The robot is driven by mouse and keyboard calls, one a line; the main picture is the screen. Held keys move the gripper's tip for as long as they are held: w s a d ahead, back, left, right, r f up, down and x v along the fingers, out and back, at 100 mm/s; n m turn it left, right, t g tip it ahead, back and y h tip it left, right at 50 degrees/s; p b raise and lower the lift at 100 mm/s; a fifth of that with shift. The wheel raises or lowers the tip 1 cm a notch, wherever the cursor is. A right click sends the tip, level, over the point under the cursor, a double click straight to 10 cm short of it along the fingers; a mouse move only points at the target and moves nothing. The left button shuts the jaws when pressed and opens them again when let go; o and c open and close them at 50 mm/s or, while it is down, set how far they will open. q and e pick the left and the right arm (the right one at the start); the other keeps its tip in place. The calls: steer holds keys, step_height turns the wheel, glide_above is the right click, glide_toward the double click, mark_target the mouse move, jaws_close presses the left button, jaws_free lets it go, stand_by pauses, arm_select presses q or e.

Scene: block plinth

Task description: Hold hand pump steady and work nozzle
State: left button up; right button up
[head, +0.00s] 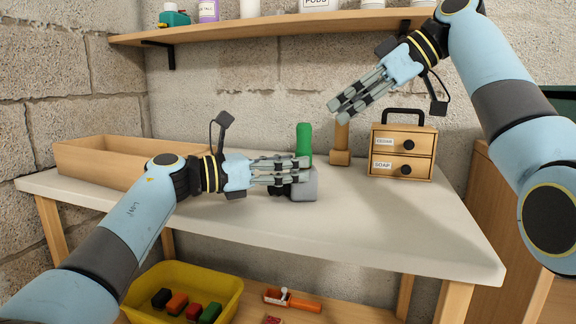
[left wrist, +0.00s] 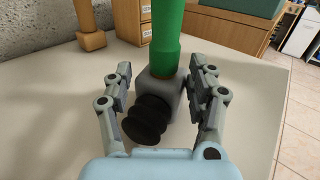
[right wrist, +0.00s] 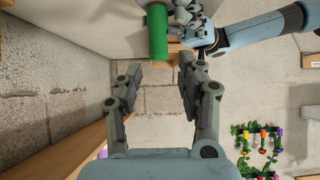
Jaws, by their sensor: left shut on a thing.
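The hand pump has a grey block body (head: 305,186) on the white table, an upright green cylinder (head: 304,140) and a ribbed black part (left wrist: 147,118) at its side. I take the black part as the nozzle, but cannot be sure. In the left wrist view the grey body (left wrist: 160,86) sits between my left fingers. My left gripper (head: 303,170) is shut on the pump's body from the left. My right gripper (head: 338,112) is open and empty, raised above the table. The green cylinder also shows in the right wrist view (right wrist: 157,35), beyond my right fingertips.
A wooden post on a base (head: 341,157) stands behind the pump. A small drawer box (head: 402,153) with labels is at right. A long wooden tray (head: 100,160) is at left. A shelf (head: 260,28) with bottles hangs above. The table's front right is clear.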

steer(key=shift+o, duration=1.1)
steer(key=shift+w+a+f+n+g+h, duration=0.3)
steer(key=shift+w+a+f+n+g, duration=0.15)
steer(key=shift+a+f+n+g, duration=0.35)
steer(key=shift+w+a+f+n+g+h, duration=0.35)
steer(key=shift+w+a+f+n, duration=0.2)
steer(key=shift+a, duration=0.5)
steer(key=shift+w+a+f+n+g+h, duration=0.25)
steer(key=shift+w+a+f+n+g, duration=0.15)
steer(key=shift+a+f+n+g, duration=0.4)
steer(key=shift+a+r, duration=0.1)
steer(key=shift+r, duration=0.1)
steer(key=shift+c, duration=0.3)
jaws_close()
